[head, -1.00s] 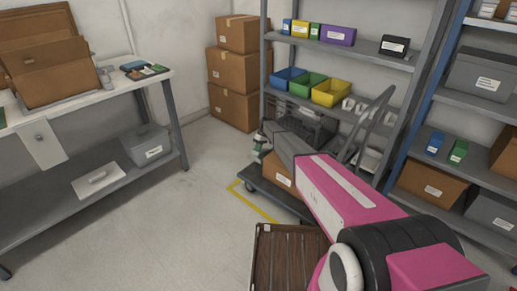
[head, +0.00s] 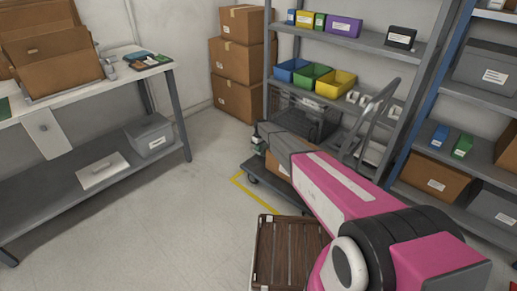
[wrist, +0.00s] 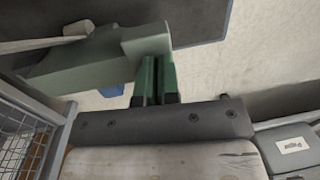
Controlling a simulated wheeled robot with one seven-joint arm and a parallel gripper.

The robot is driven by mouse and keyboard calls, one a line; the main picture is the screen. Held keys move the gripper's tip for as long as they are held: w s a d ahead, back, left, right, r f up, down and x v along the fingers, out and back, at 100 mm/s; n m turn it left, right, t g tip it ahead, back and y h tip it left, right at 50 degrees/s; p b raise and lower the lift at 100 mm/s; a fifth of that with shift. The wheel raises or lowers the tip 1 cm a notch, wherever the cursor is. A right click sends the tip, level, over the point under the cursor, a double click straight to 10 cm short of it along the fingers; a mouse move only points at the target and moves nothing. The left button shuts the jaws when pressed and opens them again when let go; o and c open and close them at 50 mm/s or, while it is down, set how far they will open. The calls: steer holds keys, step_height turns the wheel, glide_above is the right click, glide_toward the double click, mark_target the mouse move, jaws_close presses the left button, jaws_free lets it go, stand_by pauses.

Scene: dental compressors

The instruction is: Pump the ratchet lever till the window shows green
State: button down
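In the wrist view, my gripper (wrist: 157,82) has two green fingers close together with a narrow dark gap between them. Their far ends meet or overlap a grey-green block (wrist: 100,62); I cannot tell whether they grip part of it. A pale bar (wrist: 45,44) runs beside the block at upper left, possibly the lever. In the head view, my arm reaches over the flat cart (head: 262,182), and its grey end hides most of what is there. A small dark green part (head: 259,138) shows just past that end. No window and no green indication can be made out.
A slatted brown crate (head: 290,250) stands on the floor before the cart. The cart's grey handle (head: 372,118) rises at right. Shelving with bins (head: 335,84) and stacked cartons (head: 238,58) stand behind. A workbench (head: 150,66) is at left, with clear floor between.

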step_height(320, 180, up, 14)
steer(key=shift+w+d, duration=0.15)
stand_by(0.3)
stand_by(0.6)
steer(key=w+d+r+g+y, duration=0.2)
steer(key=w+d+r+g, duration=0.1)
steer(key=w, duration=0.4)
steer(key=shift+w+d+r, duration=0.2)
steer(key=shift+d+r, duration=0.25)
steer(key=shift+d, duration=0.7)
steer(key=shift+f, duration=0.15)
steer(key=x, duration=1.4)
steer(key=shift+s+a, duration=0.1)
steer(key=shift+a, duration=0.15)
